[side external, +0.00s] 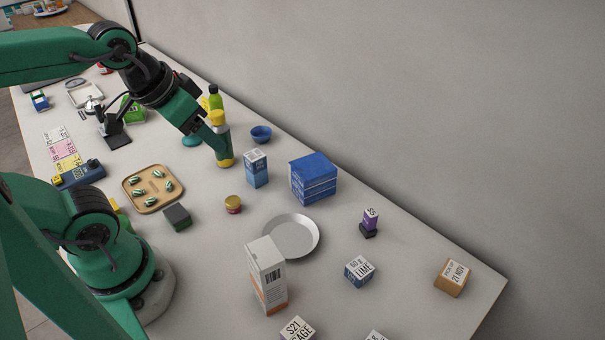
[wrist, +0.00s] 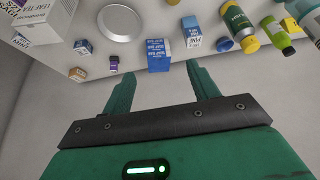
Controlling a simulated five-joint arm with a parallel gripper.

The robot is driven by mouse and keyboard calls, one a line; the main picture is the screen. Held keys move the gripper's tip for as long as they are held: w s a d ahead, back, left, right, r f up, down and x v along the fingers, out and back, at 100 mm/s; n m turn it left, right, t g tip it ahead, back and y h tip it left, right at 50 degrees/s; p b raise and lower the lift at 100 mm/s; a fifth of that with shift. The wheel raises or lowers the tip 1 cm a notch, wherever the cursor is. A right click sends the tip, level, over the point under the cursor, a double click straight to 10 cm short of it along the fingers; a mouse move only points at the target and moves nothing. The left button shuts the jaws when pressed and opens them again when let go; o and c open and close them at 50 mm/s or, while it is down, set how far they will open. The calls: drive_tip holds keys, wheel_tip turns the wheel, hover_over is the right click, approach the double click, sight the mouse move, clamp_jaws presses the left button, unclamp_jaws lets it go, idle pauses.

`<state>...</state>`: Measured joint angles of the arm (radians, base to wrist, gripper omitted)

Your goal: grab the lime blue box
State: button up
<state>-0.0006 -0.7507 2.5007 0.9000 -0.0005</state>
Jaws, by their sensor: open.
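The lime box (side external: 359,270) is a small blue box with a white top label reading LIME. It stands on the counter at the lower right of the side view, right of the metal dish. In the wrist view a small blue box with a white label (wrist: 83,47) at the left looks like it. My gripper (wrist: 160,72) is open and empty, its two green fingers spread wide. In the side view my gripper (side external: 220,148) is up at the back near the wall, far from the lime box, overlapping a green bottle in the picture.
A metal dish (side external: 291,236), a tall white box (side external: 266,275), a purple box on a dark block (side external: 370,222) and an orange box (side external: 452,278) stand around the lime box. A larger blue box (side external: 314,179) stands behind the dish. The wall runs along the back edge.

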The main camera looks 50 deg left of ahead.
drive_tip(key=shift+o, duration=0.4)
drive_tip(key=shift+w, duration=0.1)
drive_tip(key=m+g, duration=0.1)
drive_tip(key=g, duration=0.5)
hover_over(363, 267)
drive_tip(key=f, duration=1.6)
drive_tip(key=shift+a, duration=0.25)
drive_tip(key=shift+d+f, duration=0.3)
drive_tip(key=shift+f, duration=0.05)
drive_tip(key=shift+f, duration=0.1)
drive_tip(key=shift+f, duration=1.2)
drive_tip(key=shift+f, duration=0.1)
